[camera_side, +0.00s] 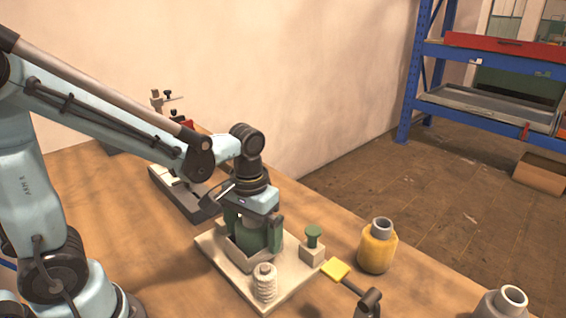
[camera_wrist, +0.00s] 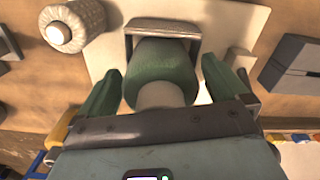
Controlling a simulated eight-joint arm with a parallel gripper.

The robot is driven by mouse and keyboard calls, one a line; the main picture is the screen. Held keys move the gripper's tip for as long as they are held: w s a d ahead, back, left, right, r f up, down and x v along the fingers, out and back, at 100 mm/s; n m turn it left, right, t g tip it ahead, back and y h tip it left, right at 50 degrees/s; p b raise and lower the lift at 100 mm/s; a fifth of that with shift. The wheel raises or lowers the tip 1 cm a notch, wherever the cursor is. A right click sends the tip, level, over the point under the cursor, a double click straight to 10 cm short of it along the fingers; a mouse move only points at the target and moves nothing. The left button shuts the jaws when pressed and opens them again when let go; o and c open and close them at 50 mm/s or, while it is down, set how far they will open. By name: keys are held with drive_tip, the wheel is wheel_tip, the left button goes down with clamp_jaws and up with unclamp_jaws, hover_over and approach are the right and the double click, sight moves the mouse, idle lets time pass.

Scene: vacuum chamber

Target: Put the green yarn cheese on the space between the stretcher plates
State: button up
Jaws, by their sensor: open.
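The green yarn cheese (camera_wrist: 163,68) stands in the grey stretcher plates (camera_wrist: 163,26), with its pale core facing the wrist camera. In the side view the green yarn cheese (camera_side: 251,236) shows partly, low between the plates (camera_side: 249,260), under my gripper. My gripper (camera_side: 253,222) is open right above the plates. In the wrist view my gripper (camera_wrist: 162,86) has one green finger on each side of the yarn cheese, apart from it as far as I can see. The underside of the yarn cheese is hidden.
A grey stand (camera_side: 184,195) is behind. Bare table lies at front left.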

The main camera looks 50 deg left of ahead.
wheel_tip(320, 180, up, 12)
idle(0.6)
drive_tip(key=shift+f, duration=0.2)
drive_tip(key=shift+f, duration=6.1)
drive_tip(key=shift+r, duration=0.1)
